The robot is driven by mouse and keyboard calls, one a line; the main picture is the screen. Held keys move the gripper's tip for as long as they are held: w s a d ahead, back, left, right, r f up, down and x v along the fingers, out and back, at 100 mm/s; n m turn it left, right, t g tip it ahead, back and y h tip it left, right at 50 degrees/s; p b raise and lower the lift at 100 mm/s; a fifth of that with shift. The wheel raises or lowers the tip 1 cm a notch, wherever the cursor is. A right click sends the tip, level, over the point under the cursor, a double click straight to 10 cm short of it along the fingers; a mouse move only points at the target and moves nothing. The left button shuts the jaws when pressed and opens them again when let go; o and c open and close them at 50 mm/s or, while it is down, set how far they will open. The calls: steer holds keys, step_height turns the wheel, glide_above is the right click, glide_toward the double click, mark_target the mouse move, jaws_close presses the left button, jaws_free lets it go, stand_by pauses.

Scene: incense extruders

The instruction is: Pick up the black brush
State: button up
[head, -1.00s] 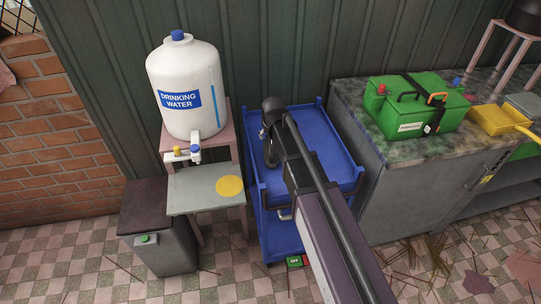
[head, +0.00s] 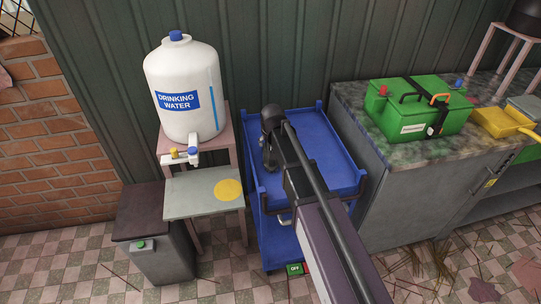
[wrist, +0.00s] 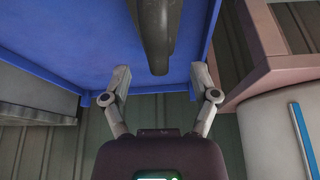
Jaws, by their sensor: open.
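A dark, rounded, elongated thing (wrist: 154,32), likely the black brush, shows at the top of the wrist view against the blue trolley (wrist: 105,35). Only part of it is in view, its end pointing down the picture. My gripper (wrist: 160,72) is open and empty, its two grey fingers spread to either side of the line of that end. In the head view my arm reaches over the blue trolley (head: 330,165) and hides the brush.
A white drinking-water container (head: 185,75) on a pinkish stand (head: 230,130) is left of the trolley, with the corrugated wall (head: 270,50) behind. A counter (head: 355,105) with a green box (head: 420,120) is to the right. A grey bin (head: 150,220) stands front left.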

steer(key=shift+w+b+x, duration=0.1)
steer(key=shift+b+x, duration=1.05)
steer(key=shift+x, duration=0.15)
steer(key=shift+w+b+x, duration=0.15)
steer(key=shift+b+x, duration=0.95)
steer(key=shift+x, duration=0.2)
steer(key=shift+d+r, duration=0.1)
steer(key=shift+d, duration=0.05)
jaws_close()
